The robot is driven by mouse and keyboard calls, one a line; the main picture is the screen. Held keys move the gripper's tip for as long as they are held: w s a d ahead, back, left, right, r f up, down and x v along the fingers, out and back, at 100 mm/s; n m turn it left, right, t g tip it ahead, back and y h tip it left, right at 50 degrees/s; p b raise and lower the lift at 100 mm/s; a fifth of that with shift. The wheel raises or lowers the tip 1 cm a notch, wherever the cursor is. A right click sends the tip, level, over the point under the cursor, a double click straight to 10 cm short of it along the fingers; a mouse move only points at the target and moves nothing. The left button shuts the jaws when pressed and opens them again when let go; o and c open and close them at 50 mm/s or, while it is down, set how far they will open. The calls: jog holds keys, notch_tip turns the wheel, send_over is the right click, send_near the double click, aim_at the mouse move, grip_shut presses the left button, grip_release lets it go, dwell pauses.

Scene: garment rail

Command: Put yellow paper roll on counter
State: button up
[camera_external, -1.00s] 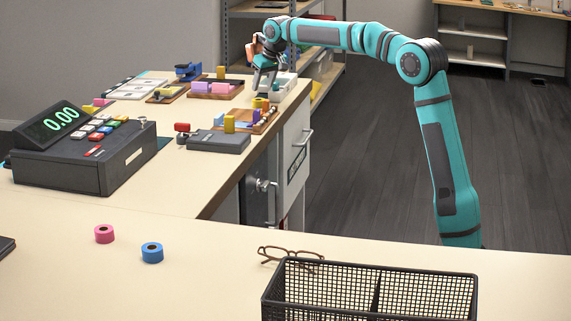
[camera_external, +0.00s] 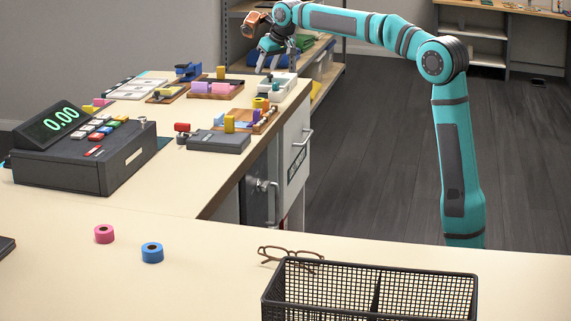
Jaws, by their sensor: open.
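A small yellow round thing (camera_external: 261,103), which looks like the yellow paper roll, sits near the right edge of the back counter (camera_external: 172,180), at the end of a wooden tray. It is too small to see clearly. My gripper (camera_external: 268,70) is open, with its fingers pointing down, above the white divided tray at the far end of that counter. I see nothing between the fingers. My gripper is above and apart from the yellow thing.
A pink roll (camera_external: 104,234) and a blue roll (camera_external: 152,253) stand on the front counter (camera_external: 205,285). Glasses (camera_external: 285,252) and a black mesh basket (camera_external: 368,290) are to their right. A cash register (camera_external: 85,150), a grey box (camera_external: 218,141) and the white tray (camera_external: 277,86) stand on the back counter.

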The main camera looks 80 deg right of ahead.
jog(key=s+a+r+n+t, duration=0.2)
jog(key=s+a+r+t, duration=0.15)
jog(key=s+a, duration=0.65)
jog(key=s+a+r+n+t, duration=0.1)
jog(key=s+a+r+t, duration=0.3)
jog(key=a, duration=0.9)
jog(key=s+a+f+n+t+y, duration=0.1)
jog(key=s+a, duration=0.3)
jog(key=s, duration=0.3)
jog(key=s+a+f+n+t+y, duration=0.1)
jog(key=s+a+f+t, duration=0.1)
jog(key=s+a, duration=0.3)
jog(key=s+a+f+n+t, duration=0.1)
jog(key=s+a, duration=0.3)
jog(key=s, duration=0.6)
jog(key=shift+s+a+f+t+y, duration=0.25)
jog(key=shift+a+f+t+y, duration=0.15)
jog(key=shift+t, duration=0.15)
